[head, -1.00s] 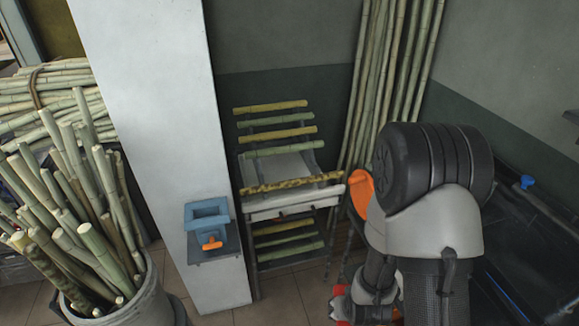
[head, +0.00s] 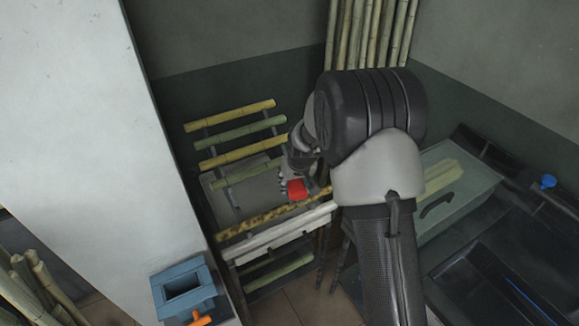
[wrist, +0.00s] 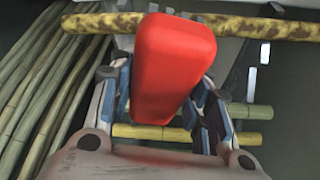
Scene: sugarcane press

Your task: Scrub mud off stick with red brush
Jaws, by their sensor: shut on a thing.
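The red brush (head: 296,189) is held by my gripper (head: 289,182), which is shut on it. In the wrist view the brush (wrist: 173,62) fills the space between the blue-padded fingers of my gripper (wrist: 166,98). The stick (head: 260,218) is yellowish with dark brown mud spots and lies across the front of the rack. In the wrist view the muddy stick (wrist: 250,27) runs across the top, partly hidden behind the brush's far end. The brush is at or just above the stick; I cannot tell whether they touch.
Several clean sticks (head: 240,133) lie on the rack's upper rungs. A white rail (head: 272,238) runs in front of the muddy stick. A blue box (head: 184,286) with an orange spout is on the white pillar. Tall canes (head: 370,35) lean at the back. A dark basin (head: 480,275) is right.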

